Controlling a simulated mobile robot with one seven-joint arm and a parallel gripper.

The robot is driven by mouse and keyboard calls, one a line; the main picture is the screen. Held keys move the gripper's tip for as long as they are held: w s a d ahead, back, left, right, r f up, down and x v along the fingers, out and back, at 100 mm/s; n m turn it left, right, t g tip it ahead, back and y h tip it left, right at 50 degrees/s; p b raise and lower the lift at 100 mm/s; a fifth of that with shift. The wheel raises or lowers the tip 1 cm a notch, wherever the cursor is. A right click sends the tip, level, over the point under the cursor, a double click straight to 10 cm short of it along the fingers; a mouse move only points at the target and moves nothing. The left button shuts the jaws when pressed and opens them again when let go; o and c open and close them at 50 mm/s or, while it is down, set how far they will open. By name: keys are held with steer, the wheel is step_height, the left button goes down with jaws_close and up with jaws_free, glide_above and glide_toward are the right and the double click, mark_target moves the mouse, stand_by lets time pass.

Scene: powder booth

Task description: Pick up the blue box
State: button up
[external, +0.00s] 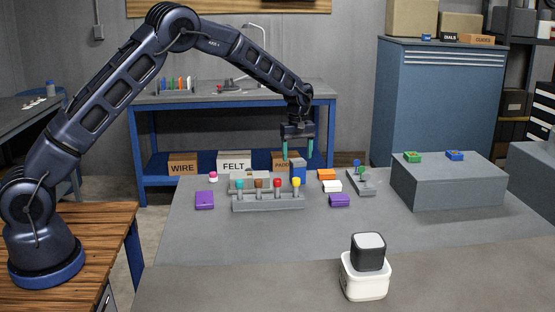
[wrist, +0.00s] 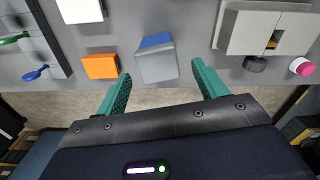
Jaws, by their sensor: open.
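The blue box (external: 298,172) stands upright on the grey table behind the row of coloured pegs, with a blue part and a greyish part. In the wrist view the box (wrist: 157,60) shows a blue strip and a larger grey face, between and slightly beyond my fingertips. My gripper (external: 297,155) points down above it with its two teal fingers apart. The wrist view also shows my gripper (wrist: 160,75) open and empty, with a gap on each side of the box. I cannot tell the exact height left.
An orange block (external: 327,174) and a white block (external: 332,186) lie close to the right. A grey peg holder (external: 268,202) stands in front. Purple blocks (external: 205,200) (external: 339,200) lie nearby. A grey raised block (external: 448,185) stands at right. The front table is mostly clear.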

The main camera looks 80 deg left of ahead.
mark_target(298, 171)
step_height(298, 171, down, 7)
steer(key=shift+w+d+f, duration=0.1)
steer(key=shift+w+d, duration=0.05)
steer(key=c, duration=1.1)
